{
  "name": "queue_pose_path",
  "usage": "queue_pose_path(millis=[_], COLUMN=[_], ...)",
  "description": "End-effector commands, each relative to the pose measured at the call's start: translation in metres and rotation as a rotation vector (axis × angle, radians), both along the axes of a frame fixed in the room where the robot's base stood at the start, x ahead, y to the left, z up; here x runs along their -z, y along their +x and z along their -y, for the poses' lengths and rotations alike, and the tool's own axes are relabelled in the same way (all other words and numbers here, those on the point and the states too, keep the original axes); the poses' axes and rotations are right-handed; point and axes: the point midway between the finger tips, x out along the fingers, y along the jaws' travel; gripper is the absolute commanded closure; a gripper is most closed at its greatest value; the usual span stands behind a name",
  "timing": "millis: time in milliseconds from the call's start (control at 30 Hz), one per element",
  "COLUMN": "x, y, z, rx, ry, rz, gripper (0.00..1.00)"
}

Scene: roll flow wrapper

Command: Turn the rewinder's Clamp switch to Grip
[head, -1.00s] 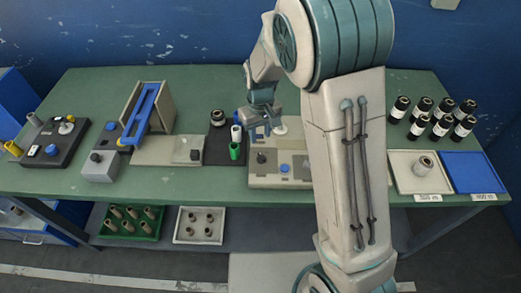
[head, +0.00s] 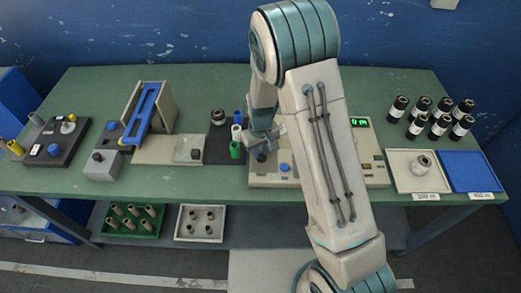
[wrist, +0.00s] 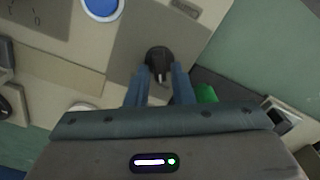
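The rewinder is the beige machine (head: 376,178) on the bench, with a green display at its back right, partly hidden by my arm. Its black knob (wrist: 160,62) sits on a grey panel in the wrist view, with a pale pointer mark facing my gripper. The same dark knob (head: 260,157) shows at the machine's left in the head view. My gripper (wrist: 159,82) is open, its two blue fingers apart, with the knob at and between their tips. I cannot tell whether they touch it. The switch labels are not readable.
A blue button (wrist: 102,7) lies on the rewinder beyond the knob. A green spool (head: 235,150) and a white one stand just left of my gripper on a dark mat. A white tray (head: 402,186) and a blue tray (head: 470,158) lie to the right.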

Motion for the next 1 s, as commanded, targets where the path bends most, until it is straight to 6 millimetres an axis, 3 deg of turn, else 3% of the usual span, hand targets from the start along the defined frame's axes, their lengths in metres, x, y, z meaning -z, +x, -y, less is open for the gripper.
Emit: queue_pose_path(millis=[67,567,1000], x=[-0.0002,0.0009,0.0010], y=[0.0000,0.0003,0.0006], z=[0.0000,0.0006,0.0026], rx=[0.000,0.082,0.451], ry=[0.000,0.000,0.001], rz=[0.000,0.000,-0.001], gripper=[1.00,1.00,1.00])
